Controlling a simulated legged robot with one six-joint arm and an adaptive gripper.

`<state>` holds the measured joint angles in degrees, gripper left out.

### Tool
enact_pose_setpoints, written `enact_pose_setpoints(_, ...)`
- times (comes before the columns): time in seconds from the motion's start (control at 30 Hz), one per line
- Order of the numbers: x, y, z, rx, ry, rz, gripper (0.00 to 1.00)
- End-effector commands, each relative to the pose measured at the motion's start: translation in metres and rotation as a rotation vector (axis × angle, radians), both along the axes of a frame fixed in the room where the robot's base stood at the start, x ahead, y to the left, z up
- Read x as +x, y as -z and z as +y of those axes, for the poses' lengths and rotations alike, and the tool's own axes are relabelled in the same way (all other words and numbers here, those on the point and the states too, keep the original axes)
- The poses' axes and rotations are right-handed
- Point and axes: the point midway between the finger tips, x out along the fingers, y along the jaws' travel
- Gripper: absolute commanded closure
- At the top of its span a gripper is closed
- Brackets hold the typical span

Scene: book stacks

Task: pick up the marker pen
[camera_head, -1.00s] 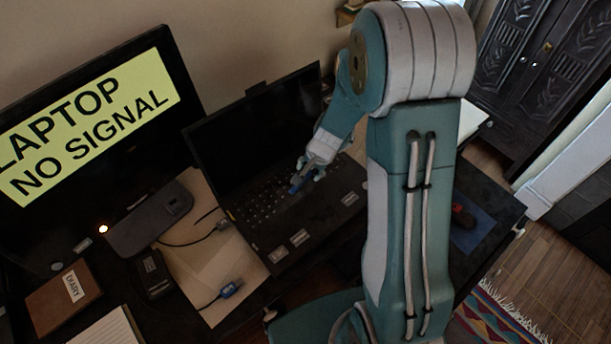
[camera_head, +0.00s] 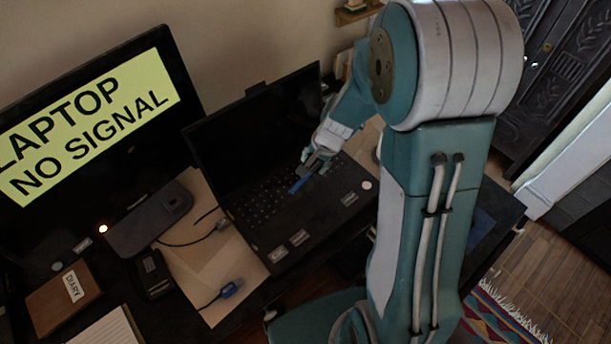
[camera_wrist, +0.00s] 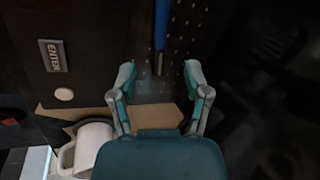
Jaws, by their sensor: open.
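The marker pen is a blue stick with a grey end. In the head view the marker pen (camera_head: 299,185) lies on the open laptop (camera_head: 270,222), by the keyboard's right part. In the wrist view the marker pen (camera_wrist: 160,28) enters from the top edge, its grey end pointing toward my gripper.
A white mug (camera_wrist: 92,143) stands at the lower left in the wrist view. The laptop's upright screen (camera_head: 255,130) is behind the keyboard. A monitor (camera_head: 95,115), a dark dock (camera_head: 150,220) and a brown diary (camera_head: 62,295) are at the left.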

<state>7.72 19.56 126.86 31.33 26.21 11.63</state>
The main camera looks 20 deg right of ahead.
Motion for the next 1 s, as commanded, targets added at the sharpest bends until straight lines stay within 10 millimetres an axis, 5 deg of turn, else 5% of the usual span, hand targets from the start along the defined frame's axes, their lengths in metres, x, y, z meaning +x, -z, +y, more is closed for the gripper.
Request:
enact_pose_setpoints(0.53,0.014,0.06,0.012,-0.001,0.001,0.002,0.38)
enact_pose_setpoints(0.87,0.017,0.067,0.013,-0.003,0.002,-0.001,0.38)
enact_pose_setpoints(1.0,0.016,0.067,0.013,-0.002,0.002,0.0,0.68)
